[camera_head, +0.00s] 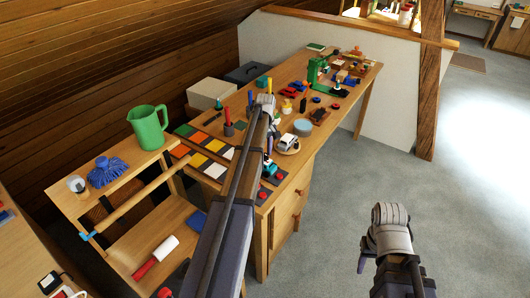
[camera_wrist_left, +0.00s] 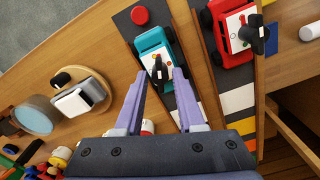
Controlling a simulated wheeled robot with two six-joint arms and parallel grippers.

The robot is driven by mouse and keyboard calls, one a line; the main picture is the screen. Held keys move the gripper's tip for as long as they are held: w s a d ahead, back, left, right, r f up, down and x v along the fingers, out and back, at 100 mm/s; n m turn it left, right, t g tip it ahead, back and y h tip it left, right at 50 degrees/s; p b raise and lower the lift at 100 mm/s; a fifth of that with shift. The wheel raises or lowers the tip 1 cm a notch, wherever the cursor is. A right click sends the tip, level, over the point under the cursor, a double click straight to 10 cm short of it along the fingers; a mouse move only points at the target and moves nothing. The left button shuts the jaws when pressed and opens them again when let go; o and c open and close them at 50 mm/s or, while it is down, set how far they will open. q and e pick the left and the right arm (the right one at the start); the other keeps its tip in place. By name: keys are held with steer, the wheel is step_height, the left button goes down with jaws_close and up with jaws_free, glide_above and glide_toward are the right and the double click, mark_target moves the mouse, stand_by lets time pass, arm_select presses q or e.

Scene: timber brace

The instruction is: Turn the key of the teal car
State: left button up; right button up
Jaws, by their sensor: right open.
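The teal car (camera_wrist_left: 152,42) sits on a dark strip of the bench, at the upper middle of the left wrist view. Its black key (camera_wrist_left: 158,72) stands up from its near end. My left gripper (camera_wrist_left: 160,74) is open, its two purple fingers on either side of the key, with gaps visible; I cannot tell its height over the key. In the head view a bit of the teal car (camera_head: 268,168) shows beside my left arm, which hides most of the gripper. My right gripper (camera_head: 364,262) is low at the right over the floor, apart from the bench, and open.
A red car (camera_wrist_left: 236,32) with its own black key (camera_wrist_left: 259,36) sits right beside the teal car's lane. A white car (camera_wrist_left: 80,98) on a round wooden base is to the left. A red button (camera_wrist_left: 140,16) lies beyond the teal car. Several toys crowd the bench.

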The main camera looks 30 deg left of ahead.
arm_select(q)
jaws_close()
steer(key=shift+m, duration=0.4)
steer(key=m, duration=0.6)
steer(key=shift+m, duration=0.4)
steer(key=m, duration=1.2)
steer(key=shift+m, duration=0.3)
